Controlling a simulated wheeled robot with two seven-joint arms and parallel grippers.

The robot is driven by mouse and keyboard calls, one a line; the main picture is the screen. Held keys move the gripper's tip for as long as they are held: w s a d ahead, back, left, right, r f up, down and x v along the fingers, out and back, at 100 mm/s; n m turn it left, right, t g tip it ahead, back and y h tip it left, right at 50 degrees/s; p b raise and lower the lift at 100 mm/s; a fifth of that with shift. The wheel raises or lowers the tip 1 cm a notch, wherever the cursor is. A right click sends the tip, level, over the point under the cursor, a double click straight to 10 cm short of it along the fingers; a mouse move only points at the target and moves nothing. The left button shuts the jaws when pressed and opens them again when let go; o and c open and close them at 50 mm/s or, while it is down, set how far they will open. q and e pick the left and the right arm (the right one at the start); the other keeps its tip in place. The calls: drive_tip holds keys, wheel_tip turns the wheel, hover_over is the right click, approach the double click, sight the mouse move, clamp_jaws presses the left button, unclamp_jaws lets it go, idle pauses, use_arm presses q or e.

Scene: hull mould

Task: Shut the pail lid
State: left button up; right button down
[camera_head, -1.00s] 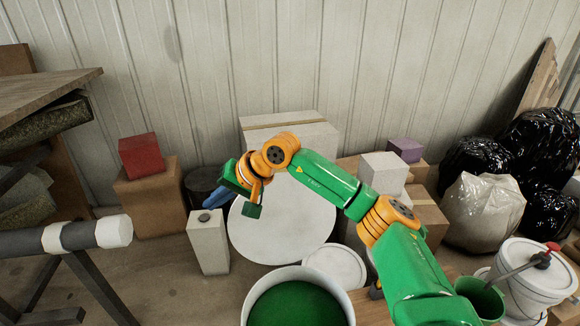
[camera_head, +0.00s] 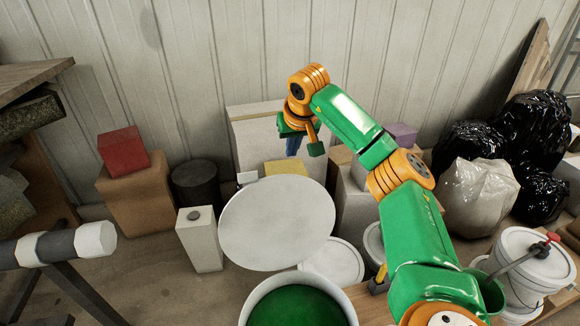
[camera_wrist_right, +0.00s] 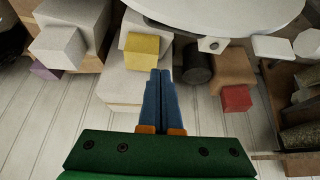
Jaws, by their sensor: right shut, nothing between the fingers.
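The pail (camera_head: 347,312) is white, holds something green, and stands at the bottom centre of the head view. Its lid (camera_head: 277,222), a large pale disc, is raised and tilted above and behind the pail, so the pail's mouth is uncovered. The lid also shows along the top of the right wrist view (camera_wrist_right: 215,10). My right gripper (camera_head: 292,148) is past the lid's upper edge, apart from it in the picture. In the right wrist view its blue fingers (camera_wrist_right: 159,95) are together with nothing between them. My left gripper is out of view.
A pale jug-like container (camera_head: 199,243), a dark cylinder (camera_head: 195,186) and a red box (camera_head: 122,152) stand left of the lid. A yellow block (camera_head: 286,168) shows behind the lid. White buckets (camera_head: 522,268) and bags (camera_head: 478,205) stand at right. The wall closes off the back.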

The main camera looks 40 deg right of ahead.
drive_tip(key=shift+s+a+f+p, duration=0.1)
drive_tip(key=shift+s+f+p, duration=0.15)
drive_tip(key=shift+f, duration=0.75)
drive_tip(key=shift+s+a+f+p, duration=0.15)
drive_tip(key=shift+f+p, duration=0.25)
drive_tip(key=shift+f, duration=0.6)
drive_tip(key=shift+s+a+f+p, duration=0.1)
drive_tip(key=shift+s+f+p, duration=0.15)
drive_tip(key=shift+f, duration=0.75)
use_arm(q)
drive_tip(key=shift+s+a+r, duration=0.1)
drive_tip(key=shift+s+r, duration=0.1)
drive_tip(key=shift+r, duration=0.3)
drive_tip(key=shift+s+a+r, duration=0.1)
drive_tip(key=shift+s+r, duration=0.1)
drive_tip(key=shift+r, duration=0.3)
use_arm(e)
drive_tip(key=shift+w, duration=0.1)
drive_tip(key=shift+w+f, duration=0.1)
